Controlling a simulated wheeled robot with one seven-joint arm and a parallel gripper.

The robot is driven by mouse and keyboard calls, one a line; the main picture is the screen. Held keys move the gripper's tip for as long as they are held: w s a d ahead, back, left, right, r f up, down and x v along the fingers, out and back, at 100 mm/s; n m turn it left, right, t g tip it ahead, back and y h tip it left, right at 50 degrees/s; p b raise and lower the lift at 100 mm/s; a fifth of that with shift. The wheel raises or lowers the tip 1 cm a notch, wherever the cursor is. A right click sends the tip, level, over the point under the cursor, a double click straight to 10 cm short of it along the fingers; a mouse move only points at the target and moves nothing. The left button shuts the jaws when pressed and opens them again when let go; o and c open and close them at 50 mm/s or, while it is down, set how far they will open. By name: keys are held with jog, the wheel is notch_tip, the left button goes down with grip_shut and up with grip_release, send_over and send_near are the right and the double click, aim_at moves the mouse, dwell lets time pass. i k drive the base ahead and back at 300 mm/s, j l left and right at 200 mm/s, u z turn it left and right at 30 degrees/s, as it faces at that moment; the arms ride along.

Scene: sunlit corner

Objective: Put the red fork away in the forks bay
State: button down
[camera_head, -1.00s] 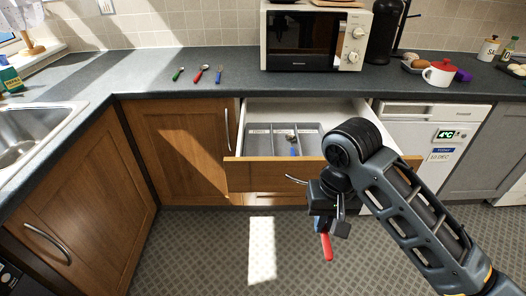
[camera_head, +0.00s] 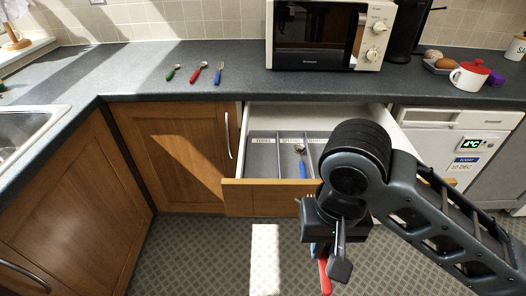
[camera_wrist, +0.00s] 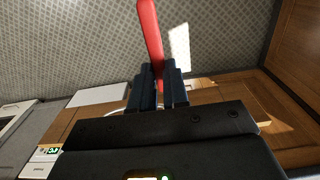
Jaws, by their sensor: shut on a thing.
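My gripper (camera_head: 320,250) is shut on the red fork (camera_head: 324,277), in front of the open drawer and above the floor. Only its red handle shows clearly; its head is hidden. The wrist view shows the red handle (camera_wrist: 150,35) sticking out between the two dark fingers (camera_wrist: 159,92). The open drawer (camera_head: 262,198) holds a grey divided tray (camera_head: 263,160) with labelled bays. The left label seems to read forks, but it is small. The left bay looks empty. A blue-handled spoon (camera_head: 302,165) lies in the middle bay. My arm partly hides the right bay.
On the counter lie a green-handled spoon (camera_head: 172,73), a red-handled spoon (camera_head: 197,72) and a blue fork (camera_head: 219,72). A microwave (camera_head: 325,38) and a red-lidded white pot (camera_head: 469,77) stand further right. The drawer's wooden front stands out from the cabinets.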

aim_at(258, 162)
jog(key=i, duration=1.05)
